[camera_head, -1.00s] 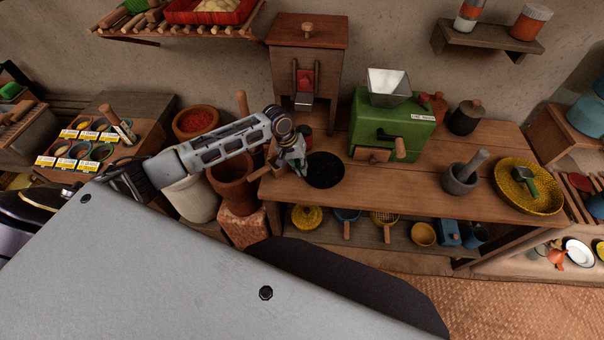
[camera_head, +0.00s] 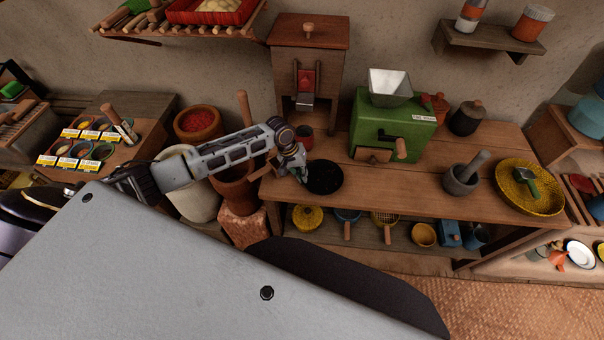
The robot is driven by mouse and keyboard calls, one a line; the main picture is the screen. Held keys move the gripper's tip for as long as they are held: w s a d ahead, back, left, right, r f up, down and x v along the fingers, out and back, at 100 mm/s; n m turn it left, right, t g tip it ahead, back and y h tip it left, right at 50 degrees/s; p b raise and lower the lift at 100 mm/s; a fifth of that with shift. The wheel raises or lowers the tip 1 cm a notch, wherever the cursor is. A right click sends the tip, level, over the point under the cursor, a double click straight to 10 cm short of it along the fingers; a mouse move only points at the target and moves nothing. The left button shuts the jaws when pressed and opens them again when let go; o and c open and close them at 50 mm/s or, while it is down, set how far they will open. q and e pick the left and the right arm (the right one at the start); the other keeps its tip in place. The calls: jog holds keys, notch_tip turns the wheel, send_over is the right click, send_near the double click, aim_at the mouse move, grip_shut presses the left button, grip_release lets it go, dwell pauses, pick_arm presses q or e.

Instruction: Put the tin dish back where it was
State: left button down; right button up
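A dark round dish (camera_head: 325,178), which I take for the tin dish, is at the left part of the wooden table, in front of the red cup and left of the green mill. My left gripper (camera_head: 302,174) is at the dish's left rim, pointing down, and appears shut on that rim. The fingertips are small and partly hidden. I cannot tell whether the dish touches the table or hangs just above it. My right gripper is not in view.
A mortar (camera_head: 460,180) and a yellow woven tray (camera_head: 545,200) are farther right. The table between dish and mortar is clear.

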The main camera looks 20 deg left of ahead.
pick_arm(q)
jog(key=c, duration=1.6)
grip_release()
jog(key=shift+f, duration=0.1)
jog(key=shift+c, duration=0.2)
jog(key=v, duration=1.2)
jog(key=shift+a, duration=0.1)
